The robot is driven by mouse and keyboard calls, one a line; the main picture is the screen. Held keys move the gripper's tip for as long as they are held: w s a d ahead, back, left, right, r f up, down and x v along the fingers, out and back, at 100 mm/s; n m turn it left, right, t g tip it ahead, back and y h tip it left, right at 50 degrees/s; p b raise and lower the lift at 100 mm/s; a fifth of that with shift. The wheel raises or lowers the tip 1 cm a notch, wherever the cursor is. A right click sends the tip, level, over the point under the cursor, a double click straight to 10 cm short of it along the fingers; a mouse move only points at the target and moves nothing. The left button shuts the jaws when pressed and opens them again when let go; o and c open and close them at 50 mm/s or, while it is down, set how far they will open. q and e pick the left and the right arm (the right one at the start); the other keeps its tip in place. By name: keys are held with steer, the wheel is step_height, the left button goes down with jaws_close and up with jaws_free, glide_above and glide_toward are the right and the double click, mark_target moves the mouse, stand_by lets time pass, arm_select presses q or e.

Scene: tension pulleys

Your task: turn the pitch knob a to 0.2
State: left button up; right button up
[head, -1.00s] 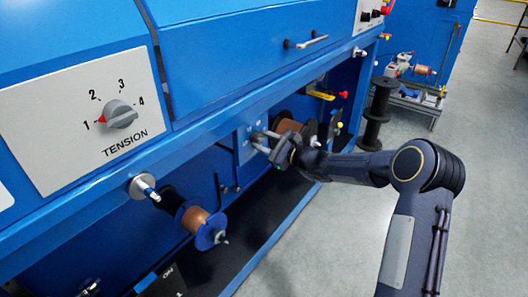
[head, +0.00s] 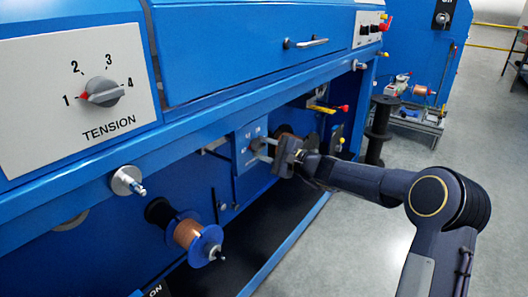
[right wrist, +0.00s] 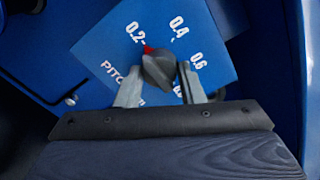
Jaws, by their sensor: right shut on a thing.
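The pitch knob (right wrist: 158,68) is dark grey with a red pointer, on a blue panel (right wrist: 212,78) marked 0.2, 0.4, 0.6 and a partly hidden "PITC" label. In the right wrist view the red pointer is close to the 0.2 mark, pointing up and left. My right gripper (right wrist: 160,88) is shut on the knob, one finger on each side. In the head view my right gripper (head: 268,150) is at the small blue panel (head: 243,155) under the machine's ledge, and the knob is hard to make out there. My left gripper is not in view.
A tension dial (head: 103,91) is on the grey plate at the left, its red pointer near 1. A copper spool (head: 190,236) and a metal post (head: 128,181) stick out at the lower left. A black reel (head: 379,125) stands behind my right arm. Floor at right is clear.

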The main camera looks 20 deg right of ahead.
stand_by(0.3)
steer(key=o, duration=1)
steer(key=p+v, duration=0.2)
steer(key=v, duration=0.6)
steer(key=shift+a, duration=0.1)
